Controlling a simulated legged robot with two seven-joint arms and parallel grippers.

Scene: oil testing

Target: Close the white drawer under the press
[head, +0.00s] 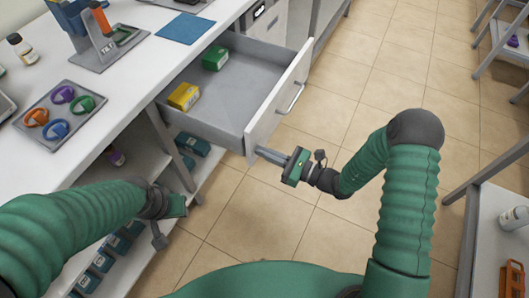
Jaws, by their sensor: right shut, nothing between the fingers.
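The white drawer (283,108) under the counter is pulled out, showing its grey inside. A yellow box (184,96) and a green box (215,58) lie in it. Its white front carries a metal handle. My right gripper (262,152) is shut and empty, its fingertips at the lower near corner of the drawer front; I cannot tell whether they touch it. The blue press (80,22) stands on the counter above, cut by the top edge. My left arm ends below the counter edge, near the shelf; its gripper (190,200) shows only partly and its fingers are unclear.
On the counter are a tray (62,138) with several coloured rings, a bottle (22,47) and a blue mat (186,28). Open shelves below hold several teal boxes (193,143). Tiled floor (365,70) is free right of the drawer. Another table (490,230) stands at the right.

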